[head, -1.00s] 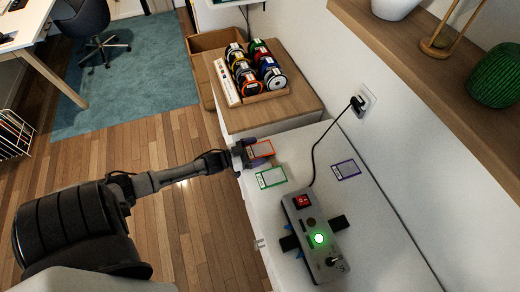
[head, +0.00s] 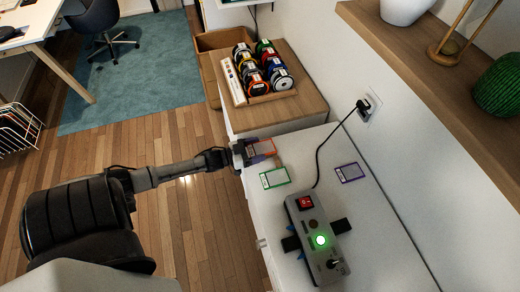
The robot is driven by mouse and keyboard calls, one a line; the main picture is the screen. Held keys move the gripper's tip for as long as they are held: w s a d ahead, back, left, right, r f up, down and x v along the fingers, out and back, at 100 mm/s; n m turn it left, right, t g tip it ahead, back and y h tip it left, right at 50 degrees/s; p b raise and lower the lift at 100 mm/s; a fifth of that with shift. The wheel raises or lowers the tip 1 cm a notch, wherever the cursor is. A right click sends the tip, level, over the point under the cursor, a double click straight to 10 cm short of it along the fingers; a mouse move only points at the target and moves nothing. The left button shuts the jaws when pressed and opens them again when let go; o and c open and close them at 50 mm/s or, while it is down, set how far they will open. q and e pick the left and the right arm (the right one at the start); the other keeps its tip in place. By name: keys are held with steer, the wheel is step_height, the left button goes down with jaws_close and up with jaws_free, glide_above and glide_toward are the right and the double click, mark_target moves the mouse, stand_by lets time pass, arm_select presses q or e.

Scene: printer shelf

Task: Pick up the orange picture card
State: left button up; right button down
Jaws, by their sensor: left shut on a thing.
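The orange picture card (head: 264,147) is at the far left part of the white shelf top, in the head view. My left gripper (head: 248,153) is at its left edge and shut on it. The gripper's fingers hide part of the card. I cannot tell whether the card is clear of the surface. My right gripper is not in view.
A green card (head: 274,178) lies just in front of the orange one, and a purple card (head: 349,172) lies to the right. A grey switch box (head: 309,222) with a lit green button stands nearer. A spool tray (head: 270,97) sits on the wooden top behind.

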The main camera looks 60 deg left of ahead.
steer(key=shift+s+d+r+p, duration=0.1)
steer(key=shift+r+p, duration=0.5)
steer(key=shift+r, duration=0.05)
arm_select(q)
steer(key=v, duration=1.7)
steer(key=shift+d+f, duration=0.1)
